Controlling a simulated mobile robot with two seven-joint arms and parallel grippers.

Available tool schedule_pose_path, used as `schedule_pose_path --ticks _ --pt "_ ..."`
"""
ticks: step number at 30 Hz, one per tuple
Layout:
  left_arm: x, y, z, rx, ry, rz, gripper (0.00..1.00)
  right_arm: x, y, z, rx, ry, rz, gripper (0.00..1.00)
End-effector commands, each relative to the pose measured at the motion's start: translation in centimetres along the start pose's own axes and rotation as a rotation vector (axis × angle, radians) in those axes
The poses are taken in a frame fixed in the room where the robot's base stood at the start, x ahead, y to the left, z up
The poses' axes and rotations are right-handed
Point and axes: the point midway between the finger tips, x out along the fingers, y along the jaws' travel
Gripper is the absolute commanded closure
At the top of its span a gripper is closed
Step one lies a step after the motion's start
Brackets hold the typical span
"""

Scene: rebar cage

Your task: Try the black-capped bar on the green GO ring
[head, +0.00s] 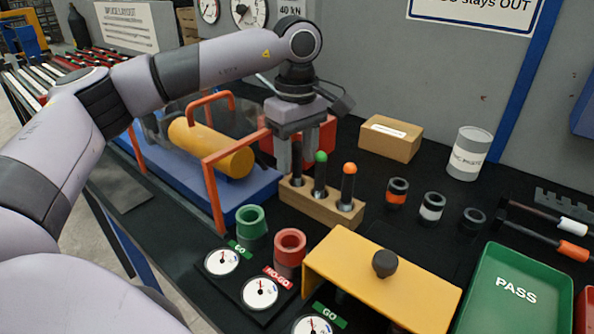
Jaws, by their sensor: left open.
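My left gripper (296,163) points down over the left end of a wooden block (325,206), with its fingers apart. A dark bar (297,170) stands upright in that block between the fingers; its top is hidden by the gripper, so I cannot see its cap. I cannot tell whether the fingers touch it. A green-capped bar (320,172) and an orange-capped bar (348,182) stand to its right in the same block. The green GO ring (251,222) stands in front of the block, to the left, and looks empty. My right gripper is not in view.
A red NO-GO ring (290,246) stands beside the GO ring, with dial gauges (261,292) in front. An orange frame (215,180) and yellow cylinder (232,160) are left. A yellow cover (385,280), several dark rings (432,206) and a green PASS tray (510,315) are right.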

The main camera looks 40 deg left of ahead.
Motion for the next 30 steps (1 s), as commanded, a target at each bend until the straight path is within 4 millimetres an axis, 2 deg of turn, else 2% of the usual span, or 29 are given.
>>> schedule_pose_path --ticks 1,3,6,16,20,26,30 --pt "0.0 0.0 0.0 0.000 0.000 0.000 0.49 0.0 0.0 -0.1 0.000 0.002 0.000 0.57" --pt "0.0 0.0 0.0 0.000 0.000 0.000 0.72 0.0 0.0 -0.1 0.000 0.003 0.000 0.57" --pt "0.0 0.0 0.0 0.000 0.000 0.000 1.00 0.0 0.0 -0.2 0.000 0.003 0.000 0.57" --pt "-0.2 0.0 0.0 0.000 0.000 0.001 1.00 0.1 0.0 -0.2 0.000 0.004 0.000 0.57" --pt "-0.9 0.1 0.0 -0.001 0.000 0.002 1.00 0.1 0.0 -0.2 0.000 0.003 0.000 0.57" --pt "-3.6 0.1 0.1 0.001 -0.001 0.005 1.00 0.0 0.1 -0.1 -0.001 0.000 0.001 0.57" --pt "-6.6 0.1 0.1 0.000 -0.001 0.006 1.00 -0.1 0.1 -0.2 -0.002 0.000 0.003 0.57"
